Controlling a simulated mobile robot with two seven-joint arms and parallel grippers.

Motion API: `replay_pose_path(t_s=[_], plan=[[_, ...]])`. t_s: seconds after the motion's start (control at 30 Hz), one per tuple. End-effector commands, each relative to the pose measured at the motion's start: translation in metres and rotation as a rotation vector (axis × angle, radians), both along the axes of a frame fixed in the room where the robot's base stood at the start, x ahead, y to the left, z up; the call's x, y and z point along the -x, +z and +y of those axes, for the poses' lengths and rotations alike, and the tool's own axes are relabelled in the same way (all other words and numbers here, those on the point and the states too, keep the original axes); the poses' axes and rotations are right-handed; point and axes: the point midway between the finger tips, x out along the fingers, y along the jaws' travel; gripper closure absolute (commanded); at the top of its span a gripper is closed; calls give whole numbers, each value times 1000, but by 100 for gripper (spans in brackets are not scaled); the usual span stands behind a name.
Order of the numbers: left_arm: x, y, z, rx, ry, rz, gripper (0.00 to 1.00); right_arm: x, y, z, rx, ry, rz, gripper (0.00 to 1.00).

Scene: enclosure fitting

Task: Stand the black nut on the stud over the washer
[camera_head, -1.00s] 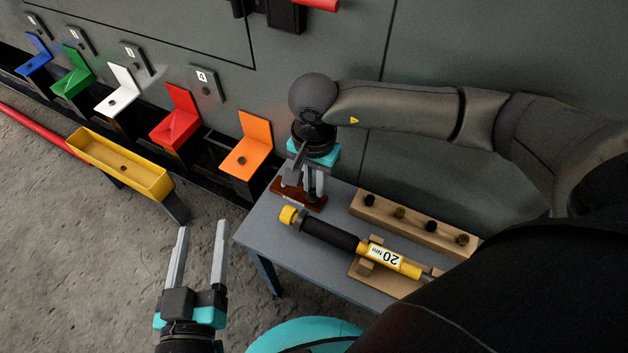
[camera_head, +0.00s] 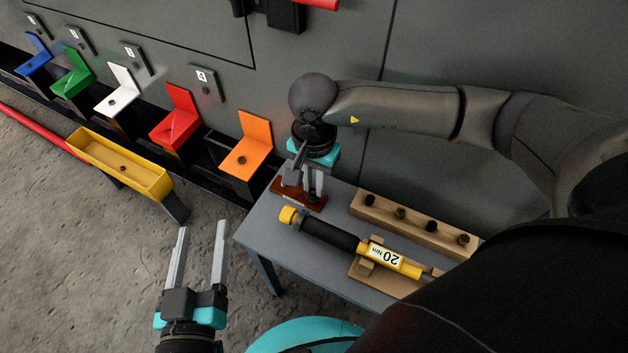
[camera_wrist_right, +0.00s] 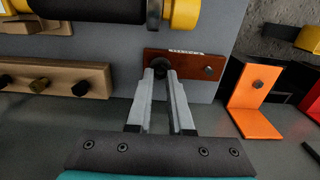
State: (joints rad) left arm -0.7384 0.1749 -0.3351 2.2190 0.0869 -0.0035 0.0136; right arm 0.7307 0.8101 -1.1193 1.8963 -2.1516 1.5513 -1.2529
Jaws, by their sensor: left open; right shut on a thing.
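My right gripper (camera_wrist_right: 166,74) is shut on a dark round piece, which looks like the black nut (camera_wrist_right: 158,66), low at one end of a red-brown plate (camera_wrist_right: 186,57) on the grey table. The head view shows this gripper (camera_head: 315,194) over the same plate (camera_head: 286,194). A small stud (camera_wrist_right: 208,69) shows at the plate's other end. The fingers hide what is under the nut; I cannot tell whether it touches the plate, and I cannot make out a washer. My left gripper (camera_head: 203,228) is open and empty, over the floor left of the table.
A yellow-and-black torque tool (camera_head: 335,235) marked 20 Nm lies on a wooden cradle. A wooden block (camera_head: 417,223) with several dark pegs stands behind it. Orange (camera_head: 253,147), red (camera_head: 178,118) and other coloured brackets line the wall. A yellow tray (camera_head: 118,165) stands before them.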

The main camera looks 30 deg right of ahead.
Motion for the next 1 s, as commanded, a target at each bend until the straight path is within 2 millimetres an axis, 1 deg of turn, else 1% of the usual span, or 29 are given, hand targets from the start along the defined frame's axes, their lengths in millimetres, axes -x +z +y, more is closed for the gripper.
replay_pose_path(t_s=[0.87,0.9,1.0], plan=[[0,-1,0,0,1,-1,35,0,-9,0,-1,1,1,100],[0,-1,0,-1,1,-1,35,0,-9,0,-1,1,1,80],[0,-1,0,-1,1,-1,35,0,-9,0,-1,1,1,68]])
